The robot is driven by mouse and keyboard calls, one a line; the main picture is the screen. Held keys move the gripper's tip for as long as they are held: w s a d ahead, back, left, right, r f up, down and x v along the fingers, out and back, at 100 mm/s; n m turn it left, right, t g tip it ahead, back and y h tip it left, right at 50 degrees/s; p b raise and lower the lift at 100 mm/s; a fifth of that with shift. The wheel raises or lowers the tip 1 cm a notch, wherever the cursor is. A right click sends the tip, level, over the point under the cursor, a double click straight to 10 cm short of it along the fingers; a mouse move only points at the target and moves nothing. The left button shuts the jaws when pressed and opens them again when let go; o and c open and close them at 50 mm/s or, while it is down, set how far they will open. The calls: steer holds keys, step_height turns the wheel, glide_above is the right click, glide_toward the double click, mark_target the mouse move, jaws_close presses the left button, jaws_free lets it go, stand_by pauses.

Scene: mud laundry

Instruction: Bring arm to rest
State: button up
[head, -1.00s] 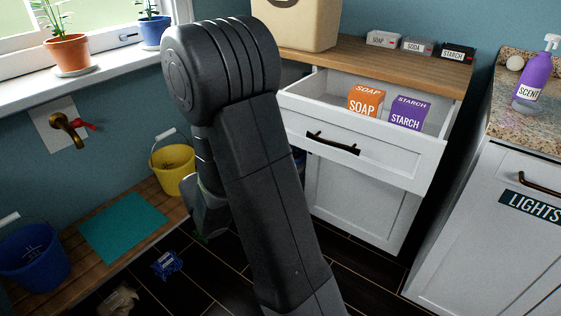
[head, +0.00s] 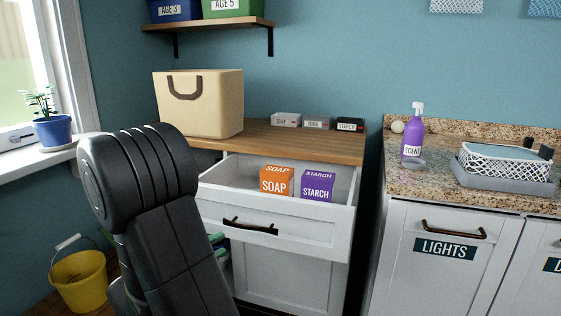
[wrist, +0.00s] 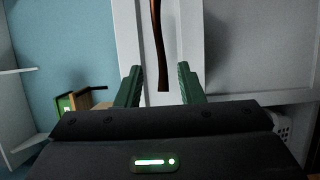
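In the head view my dark arm (head: 160,220) is folded at the lower left. The gripper itself is mostly hidden there behind the arm.
An open white drawer (head: 310,232) holds an orange soap box (head: 275,182) and a purple starch box (head: 317,186). A beige bag (head: 205,110) stands on the wooden top. A yellow bucket (head: 78,282) is at lower left. A granite counter (head: 430,183) with a purple spray bottle (head: 413,135) is at right.

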mark_target(249, 228)
steer(key=shift+b+x, duration=0.4)
steer(key=shift+x, duration=4.2)
steer(key=shift+s+d, duration=0.1)
steer(key=shift+s, duration=0.05)
